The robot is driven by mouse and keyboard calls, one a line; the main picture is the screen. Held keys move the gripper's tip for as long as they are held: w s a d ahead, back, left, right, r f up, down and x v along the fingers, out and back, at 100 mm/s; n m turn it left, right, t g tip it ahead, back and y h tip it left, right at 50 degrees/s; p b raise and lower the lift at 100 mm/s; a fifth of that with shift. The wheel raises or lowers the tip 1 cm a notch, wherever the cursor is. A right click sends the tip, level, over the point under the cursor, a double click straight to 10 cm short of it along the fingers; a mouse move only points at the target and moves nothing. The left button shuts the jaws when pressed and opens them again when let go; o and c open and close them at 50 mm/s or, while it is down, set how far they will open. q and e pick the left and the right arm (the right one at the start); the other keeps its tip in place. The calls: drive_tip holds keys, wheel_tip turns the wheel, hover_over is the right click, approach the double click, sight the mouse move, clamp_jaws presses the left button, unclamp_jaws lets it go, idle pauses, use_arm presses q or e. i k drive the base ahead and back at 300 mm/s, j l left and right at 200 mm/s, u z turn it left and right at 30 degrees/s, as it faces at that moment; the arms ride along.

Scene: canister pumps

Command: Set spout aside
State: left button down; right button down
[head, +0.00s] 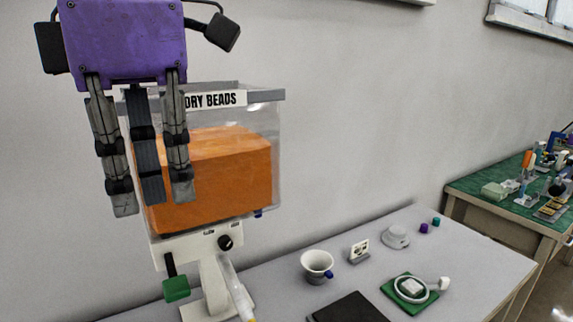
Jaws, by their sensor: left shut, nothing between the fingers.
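My left gripper (150,205) is purple with dark grey fingers pointing down. It is shut and empty, in front of the left part of a clear hopper (276,160) labelled "DRY BEADS" with an orange block of contents (220,180). The hopper sits on a white stand (212,280) with a black knob (225,242) and a green block (176,289) at its left. A pale slanting tube with a yellowish tip (238,290) shows at the stand's front; I cannot tell for certain whether it is the spout. My right gripper is out of view.
The grey table (470,258) also holds a white cup with a blue tab (317,263), a small card holder (359,250), a white domed item (396,237), a green pad with a cable (410,289) and a black slab (348,308). A cluttered green-topped bench (485,183) stands at right.

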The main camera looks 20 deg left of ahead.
sight(245, 310)
drive_tip(key=k+l, duration=0.8)
